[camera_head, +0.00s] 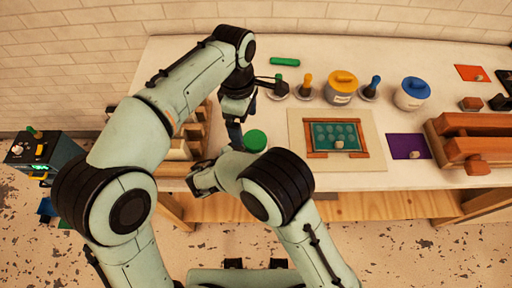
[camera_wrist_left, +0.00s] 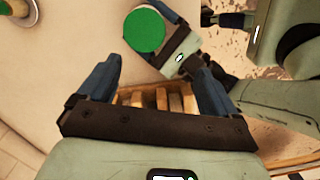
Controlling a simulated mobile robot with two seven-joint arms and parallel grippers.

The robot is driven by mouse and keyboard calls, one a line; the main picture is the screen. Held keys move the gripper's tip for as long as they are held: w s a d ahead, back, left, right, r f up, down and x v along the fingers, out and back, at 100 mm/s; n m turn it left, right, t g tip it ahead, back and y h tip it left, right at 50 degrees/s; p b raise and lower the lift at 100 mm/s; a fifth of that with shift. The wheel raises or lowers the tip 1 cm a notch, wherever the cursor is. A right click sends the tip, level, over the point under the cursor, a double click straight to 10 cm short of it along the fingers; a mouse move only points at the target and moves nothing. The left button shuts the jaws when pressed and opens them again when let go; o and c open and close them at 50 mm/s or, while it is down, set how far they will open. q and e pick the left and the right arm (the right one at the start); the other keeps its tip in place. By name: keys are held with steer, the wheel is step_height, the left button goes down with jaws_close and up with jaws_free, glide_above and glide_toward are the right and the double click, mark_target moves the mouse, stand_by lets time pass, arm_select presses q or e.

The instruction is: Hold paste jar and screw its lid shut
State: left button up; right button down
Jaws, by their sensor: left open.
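The paste jar's round green lid (camera_head: 255,140) is seen from above near the table's front edge, and it also shows in the left wrist view (camera_wrist_left: 144,30). It hides the jar body, so I cannot tell how tightly it sits. My right gripper (camera_wrist_left: 155,38) has its blue fingers on both sides below the lid, closed around the jar. My left gripper (camera_head: 235,138) hangs just left of the lid, pointing down. In the left wrist view its fingers (camera_wrist_left: 156,68) are wide apart and empty, with the lid beyond them and off to one side.
A green bar (camera_head: 285,61) lies behind. A framed green panel (camera_head: 337,135) lies right of the lid. A wooden rack (camera_wrist_left: 160,100) is below my left gripper.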

mark_target(255, 139)
arm_select(q)
steer(key=n, duration=0.3)
steer(key=d+n, duration=0.1)
steer(key=n, duration=0.2)
steer(key=w+f+n, duration=0.1)
steer(key=n, duration=0.2)
steer(key=shift+d, duration=0.25)
steer(key=n, duration=0.1)
steer(key=d+n, duration=0.1)
steer(key=n, duration=0.1)
steer(key=shift+w+d+f+n+t+y, duration=0.15)
steer(key=shift+w+f+n+t+y, duration=0.1)
steer(key=shift+w+n+t+y, duration=0.1)
steer(key=shift+f, duration=4.05)
